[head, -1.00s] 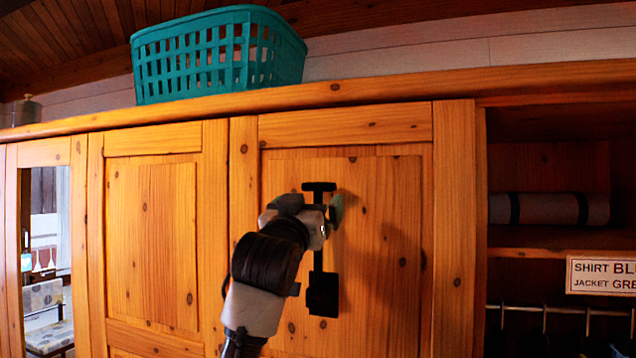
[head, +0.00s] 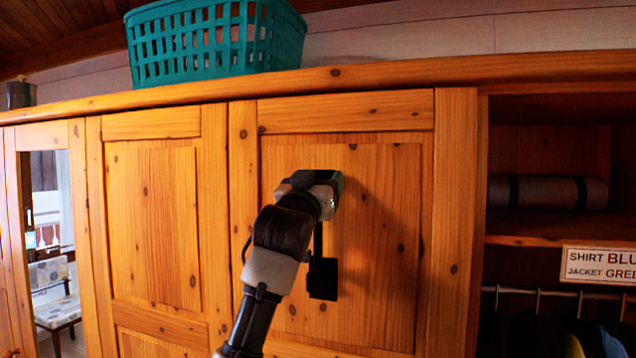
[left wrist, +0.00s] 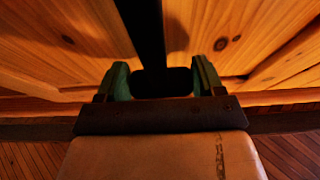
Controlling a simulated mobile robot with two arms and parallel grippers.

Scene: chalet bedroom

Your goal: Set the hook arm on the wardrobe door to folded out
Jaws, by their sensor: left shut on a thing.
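The wardrobe door (head: 380,250) is knotty orange pine with a framed panel. A black hook is mounted on it; its square lower plate (head: 323,278) and part of its stem show in the head view. My left gripper (head: 325,186) is at the hook's top and hides the crossbar there. In the left wrist view, the black hook arm (left wrist: 162,83) has its wide end between my two green-padded fingers, which are shut on it. The stem runs upward in that picture, close along the door. How far the arm stands off the door is hard to tell. My right gripper is out of view.
A teal basket (head: 216,42) sits on top of the wardrobe, above the door. To the right is an open compartment with a rolled grey bundle (head: 547,191), a sign (head: 600,267) and a hanging rail (head: 560,293). A mirror door (head: 46,235) is at the far left.

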